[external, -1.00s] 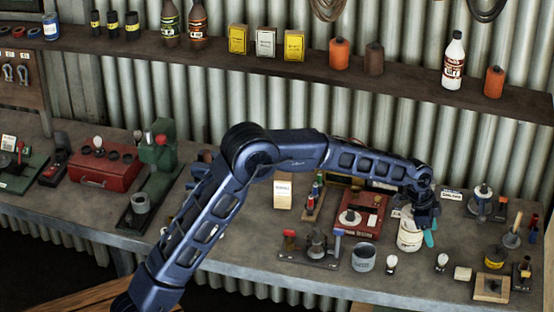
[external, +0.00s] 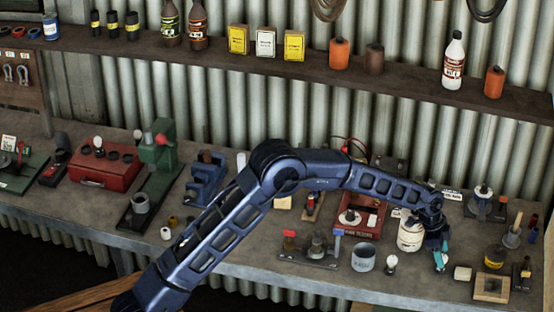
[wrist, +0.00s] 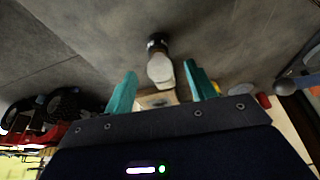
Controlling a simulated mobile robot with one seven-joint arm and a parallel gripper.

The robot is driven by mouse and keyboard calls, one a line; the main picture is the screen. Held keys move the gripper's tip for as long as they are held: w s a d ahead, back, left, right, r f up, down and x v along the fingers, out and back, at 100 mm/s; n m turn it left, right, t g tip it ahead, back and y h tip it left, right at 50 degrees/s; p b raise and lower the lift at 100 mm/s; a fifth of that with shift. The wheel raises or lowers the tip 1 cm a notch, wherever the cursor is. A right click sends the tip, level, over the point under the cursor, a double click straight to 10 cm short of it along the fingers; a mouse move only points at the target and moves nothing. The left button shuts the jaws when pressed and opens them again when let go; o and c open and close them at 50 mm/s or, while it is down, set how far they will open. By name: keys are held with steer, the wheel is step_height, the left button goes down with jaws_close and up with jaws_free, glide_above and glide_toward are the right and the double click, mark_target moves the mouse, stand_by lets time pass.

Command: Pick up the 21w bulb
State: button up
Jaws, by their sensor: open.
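A bulb (wrist: 160,70) with a pale glass and a dark base shows in the wrist view, between the fingertips of my gripper (wrist: 160,67). The teal fingers are apart, one on each side of it, with gaps visible. In the external view my gripper (external: 440,258) points down at the bench front and mostly hides this bulb. A second, similar bulb (external: 391,262) stands upright to the left. No wattage marking is readable on either bulb.
A white tin (external: 410,236) stands just left of my gripper, with a grey cup (external: 363,257) farther left. A small cream block (external: 463,273) and a wooden block (external: 491,288) lie to the right. The bench's front edge is close.

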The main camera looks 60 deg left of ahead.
steer(key=x, duration=0.4)
steer(key=shift+a+f, duration=0.1)
steer(key=shift+f, duration=0.25)
steer(key=c, duration=1.1)
